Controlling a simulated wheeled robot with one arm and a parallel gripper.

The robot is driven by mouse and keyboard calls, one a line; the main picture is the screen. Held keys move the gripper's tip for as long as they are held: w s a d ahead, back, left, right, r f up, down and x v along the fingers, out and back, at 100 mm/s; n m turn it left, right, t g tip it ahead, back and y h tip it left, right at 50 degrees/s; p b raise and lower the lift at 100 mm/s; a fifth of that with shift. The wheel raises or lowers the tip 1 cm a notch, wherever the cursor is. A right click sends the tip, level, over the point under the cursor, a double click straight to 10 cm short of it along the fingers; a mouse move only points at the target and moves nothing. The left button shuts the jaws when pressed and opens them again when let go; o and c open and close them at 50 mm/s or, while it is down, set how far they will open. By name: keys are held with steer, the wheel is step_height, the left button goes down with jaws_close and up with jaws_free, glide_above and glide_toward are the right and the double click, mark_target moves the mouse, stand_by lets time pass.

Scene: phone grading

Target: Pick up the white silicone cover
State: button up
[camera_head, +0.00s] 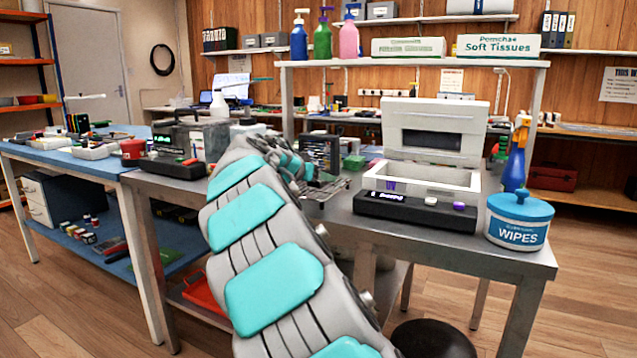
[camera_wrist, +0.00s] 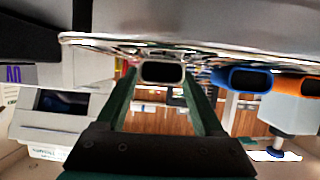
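In the wrist view, a pale, whitish cover (camera_wrist: 163,61) with a dark rounded opening shows between the two dark green fingers of my gripper (camera_wrist: 161,78); it looks like the white silicone cover. The fingers stand apart on either side of it, and I see no clear contact. A blue cover (camera_wrist: 248,80) and an orange one (camera_wrist: 305,87) lie in a row to its right. In the head view my own arm hides most of my gripper and the covers.
On the grey bench, a dark wire rack (camera_head: 320,152) stands just beyond my arm. To the right are a white boxy machine (camera_head: 435,133), a tub of wipes (camera_head: 519,220) and a blue spray bottle (camera_head: 515,165). A dark device (camera_head: 172,168) sits on the left.

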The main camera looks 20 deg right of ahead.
steer(key=c, duration=1)
steer(key=shift+r, duration=0.15)
steer(key=shift+c, duration=0.2)
